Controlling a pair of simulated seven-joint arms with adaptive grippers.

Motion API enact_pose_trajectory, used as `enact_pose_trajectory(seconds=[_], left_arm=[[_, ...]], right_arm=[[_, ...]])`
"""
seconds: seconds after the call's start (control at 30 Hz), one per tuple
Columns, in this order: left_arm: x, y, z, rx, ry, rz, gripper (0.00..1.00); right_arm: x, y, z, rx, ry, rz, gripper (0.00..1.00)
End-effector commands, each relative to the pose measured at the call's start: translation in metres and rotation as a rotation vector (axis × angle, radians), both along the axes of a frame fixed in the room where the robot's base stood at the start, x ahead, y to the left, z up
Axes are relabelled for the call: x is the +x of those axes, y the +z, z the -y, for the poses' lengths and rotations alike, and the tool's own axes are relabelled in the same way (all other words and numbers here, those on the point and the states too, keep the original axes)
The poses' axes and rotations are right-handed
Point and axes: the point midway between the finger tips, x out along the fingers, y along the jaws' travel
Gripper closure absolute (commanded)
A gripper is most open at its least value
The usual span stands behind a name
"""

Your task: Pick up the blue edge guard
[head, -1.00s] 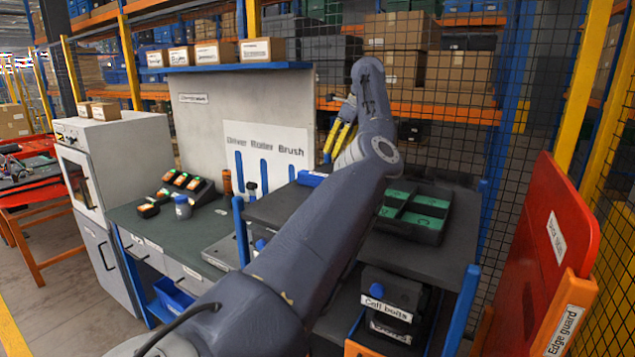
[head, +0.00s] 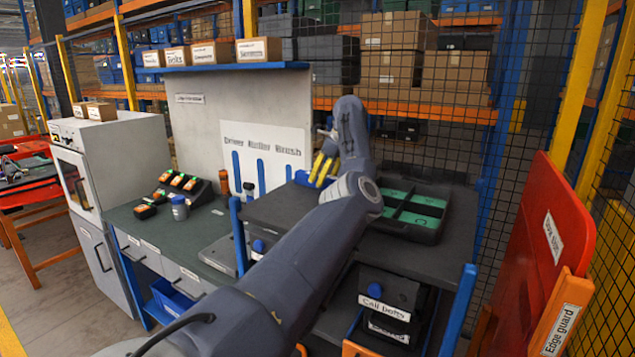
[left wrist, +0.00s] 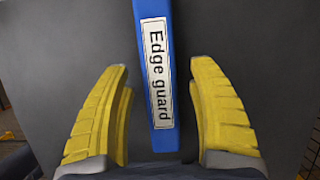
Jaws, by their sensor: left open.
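The blue edge guard (left wrist: 140,50), a long flat bar with a white "Edge guard" label, lies on a dark grey surface in the left wrist view. In the head view a small blue part of it (head: 301,178) shows beside my left gripper; the rest is hidden. My left gripper (head: 321,170) is open, with yellow fingers pointing down over the dark shelf top. In the left wrist view its two fingers (left wrist: 161,70) stand on either side of the guard's near end, with gaps on both sides. My right gripper is not in view.
A dark tray with green compartments (head: 443,222) sits right of my forearm on the shelf top (head: 448,262). Blue posts rise at the shelf corners. A red panel (head: 545,225) and an orange holder labelled "Edge guard" (head: 556,322) stand at the right. A workbench (head: 165,232) is left.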

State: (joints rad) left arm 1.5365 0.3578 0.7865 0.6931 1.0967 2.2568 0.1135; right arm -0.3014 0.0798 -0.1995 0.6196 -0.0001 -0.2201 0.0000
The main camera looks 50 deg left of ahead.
Motion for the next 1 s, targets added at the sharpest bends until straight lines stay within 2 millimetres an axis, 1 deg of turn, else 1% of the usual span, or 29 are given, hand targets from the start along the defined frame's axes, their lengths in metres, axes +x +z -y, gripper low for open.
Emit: enact_pose_trajectory(seconds=[0.03,0.2,0.47,0.5,0.9,1.0], left_arm=[[-0.0001,-0.0057,-0.0012,0.0,-0.001,-0.002,0.4],[0.0007,-0.014,-0.003,0.001,-0.004,0.0,0.4],[0.0007,-0.0149,-0.0034,0.001,-0.004,0.0,0.4],[0.0007,-0.0148,-0.0033,0.001,-0.004,0.0,0.42],[0.0007,-0.0147,-0.0033,0.0,-0.004,0.001,0.88],[0.0007,-0.0147,-0.0034,0.0,-0.004,0.001,0.99]], right_arm=[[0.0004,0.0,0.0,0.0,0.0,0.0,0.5],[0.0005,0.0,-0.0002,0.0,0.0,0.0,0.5],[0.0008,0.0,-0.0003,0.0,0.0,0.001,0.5],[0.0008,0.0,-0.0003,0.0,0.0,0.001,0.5],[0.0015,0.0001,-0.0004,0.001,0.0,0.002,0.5],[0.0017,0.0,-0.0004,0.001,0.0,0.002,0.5]])
